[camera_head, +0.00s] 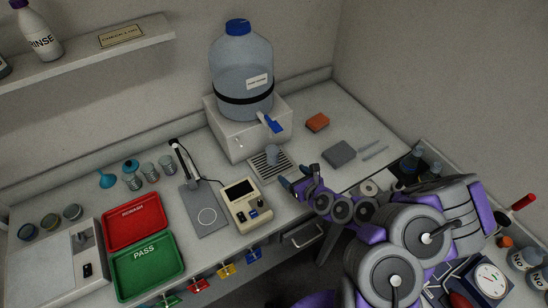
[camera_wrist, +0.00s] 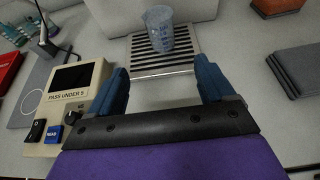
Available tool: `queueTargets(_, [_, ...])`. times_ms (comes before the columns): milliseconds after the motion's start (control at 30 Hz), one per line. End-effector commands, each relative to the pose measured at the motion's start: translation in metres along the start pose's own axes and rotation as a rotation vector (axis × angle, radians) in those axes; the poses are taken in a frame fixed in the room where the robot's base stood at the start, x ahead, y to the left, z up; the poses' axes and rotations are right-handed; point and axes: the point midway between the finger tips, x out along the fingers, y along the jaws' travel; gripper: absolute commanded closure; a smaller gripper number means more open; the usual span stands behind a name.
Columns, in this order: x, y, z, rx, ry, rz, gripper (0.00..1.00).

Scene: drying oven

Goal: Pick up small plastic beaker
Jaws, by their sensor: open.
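The small plastic beaker (camera_head: 272,153) is translucent blue-grey and stands upright on a slatted drip tray (camera_head: 259,172) below the blue tap of the large water carboy. In the wrist view the beaker (camera_wrist: 159,29) is at top centre, on the far part of the slatted tray (camera_wrist: 190,62). My gripper (camera_head: 292,184) is just in front of the tray in the head view. In the wrist view my gripper (camera_wrist: 163,80) has its two blue fingers wide apart, with nothing between them. The beaker is beyond the fingertips and not touched.
The carboy (camera_head: 243,80) sits on a white box (camera_head: 238,136) behind the tray. A meter (camera_head: 245,203) stands close left of my gripper. A grey pad (camera_head: 339,154) and an orange sponge (camera_head: 317,122) lie to the right. Red (camera_head: 135,207) and green (camera_head: 149,285) trays are at left.

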Motion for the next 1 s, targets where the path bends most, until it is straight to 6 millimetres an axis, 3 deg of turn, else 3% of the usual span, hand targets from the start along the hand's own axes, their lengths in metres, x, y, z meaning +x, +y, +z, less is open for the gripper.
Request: queueTargets(1000, [0.109,-0.001,0.000,-0.004,-0.004,0.000,0.18])
